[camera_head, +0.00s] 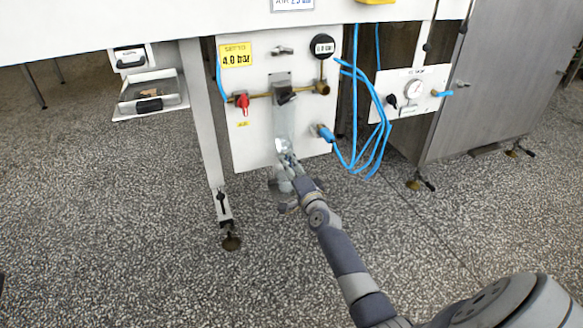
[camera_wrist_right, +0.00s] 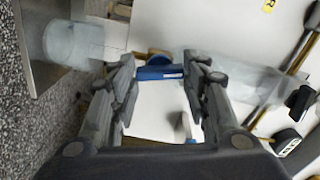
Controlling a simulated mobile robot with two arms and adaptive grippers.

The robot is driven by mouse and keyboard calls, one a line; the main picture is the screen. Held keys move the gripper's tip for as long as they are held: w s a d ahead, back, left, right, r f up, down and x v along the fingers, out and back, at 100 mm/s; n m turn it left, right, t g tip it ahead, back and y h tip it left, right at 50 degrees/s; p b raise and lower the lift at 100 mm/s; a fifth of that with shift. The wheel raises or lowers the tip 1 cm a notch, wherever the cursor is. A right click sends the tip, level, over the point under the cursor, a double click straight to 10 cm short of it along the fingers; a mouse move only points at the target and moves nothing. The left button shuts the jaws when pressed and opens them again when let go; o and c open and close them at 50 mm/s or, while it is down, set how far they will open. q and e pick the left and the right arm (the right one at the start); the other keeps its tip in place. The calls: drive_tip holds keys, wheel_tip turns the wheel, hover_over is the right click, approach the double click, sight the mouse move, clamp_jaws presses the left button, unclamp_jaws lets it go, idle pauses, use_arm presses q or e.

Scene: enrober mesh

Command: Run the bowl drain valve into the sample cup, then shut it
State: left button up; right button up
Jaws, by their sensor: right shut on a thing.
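The clear filter bowl (camera_head: 284,125) hangs below the dark regulator (camera_head: 283,94) on the white panel; it also shows right of the fingers in the wrist view (camera_wrist_right: 240,80). My right gripper (camera_head: 287,160) is at the bowl's lower end. In the wrist view its fingertips (camera_wrist_right: 160,75) are shut on a blue handle (camera_wrist_right: 160,72) at the bottom of the bowl, which I take for the drain valve. The clear sample cup (camera_wrist_right: 72,42) stands left of the fingers, below the bowl; the gripper partly hides it in the head view. I cannot see any liquid. My left gripper is out of view.
The panel carries a red valve handle (camera_head: 242,101), a black gauge (camera_head: 322,46) and a blue hose fitting (camera_head: 326,133). Blue hoses (camera_head: 375,125) loop to its right. A table leg (camera_head: 205,125) stands close on the left. The speckled floor (camera_head: 120,220) is open in front.

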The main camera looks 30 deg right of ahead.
drive_tip(key=shift+d, duration=0.1)
drive_tip(key=o, duration=1.1)
drive_tip(key=shift+c, duration=0.2)
drive_tip(key=v, duration=1.2)
drive_tip(key=shift+r, duration=0.1)
